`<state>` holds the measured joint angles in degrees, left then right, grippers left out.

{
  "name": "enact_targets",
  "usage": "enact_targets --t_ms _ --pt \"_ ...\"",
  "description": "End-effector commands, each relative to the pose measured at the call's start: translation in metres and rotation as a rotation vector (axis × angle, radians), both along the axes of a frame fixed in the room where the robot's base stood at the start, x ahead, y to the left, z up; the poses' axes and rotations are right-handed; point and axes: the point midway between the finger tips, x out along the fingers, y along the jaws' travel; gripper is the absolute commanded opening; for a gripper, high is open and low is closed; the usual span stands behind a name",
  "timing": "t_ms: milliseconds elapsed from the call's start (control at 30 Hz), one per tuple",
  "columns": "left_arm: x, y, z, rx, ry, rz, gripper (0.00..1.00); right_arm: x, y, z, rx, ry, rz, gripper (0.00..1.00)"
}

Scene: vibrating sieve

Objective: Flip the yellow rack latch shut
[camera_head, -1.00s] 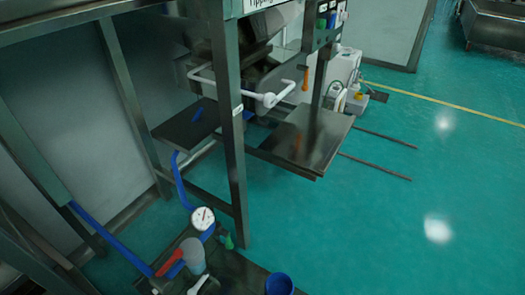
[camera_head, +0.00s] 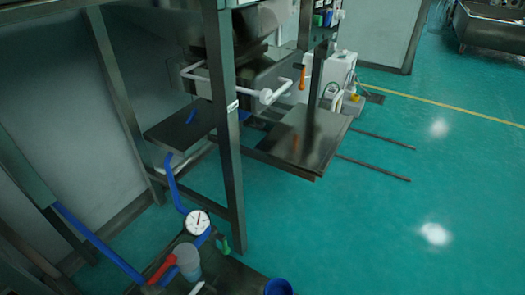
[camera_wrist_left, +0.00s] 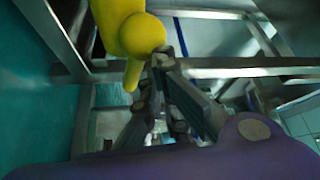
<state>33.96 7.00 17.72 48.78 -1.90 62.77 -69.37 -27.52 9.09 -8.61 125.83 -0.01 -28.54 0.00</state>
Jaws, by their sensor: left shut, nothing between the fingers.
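The yellow latch (camera_wrist_left: 140,36) fills the upper middle of the left wrist view. It has a rounded knob end and a thinner part hanging down below it. My left gripper (camera_wrist_left: 163,62) is shut, with nothing between its fingers. Its fingertips are right at the lower edge of the yellow knob in that view; I cannot tell whether they touch it. The latch does not show in the head view, and neither gripper does.
Metal frame bars (camera_wrist_left: 235,68) cross behind the latch. In the head view a steel post (camera_head: 225,130) stands before a white-handled machine (camera_head: 265,95). A gauge (camera_head: 197,222) and blue cup (camera_head: 278,287) sit low. Open green floor lies right.

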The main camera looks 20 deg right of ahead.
Motion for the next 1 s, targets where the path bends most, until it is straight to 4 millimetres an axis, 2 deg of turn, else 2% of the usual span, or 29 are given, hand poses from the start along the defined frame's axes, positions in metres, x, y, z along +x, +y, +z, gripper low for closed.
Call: enact_targets --t_ms 1000 --pt "-0.0017 0.0028 -0.0072 -0.079 -0.054 0.000 0.00 0.0038 0.0003 -0.0018 0.001 -0.006 0.002 0.00"
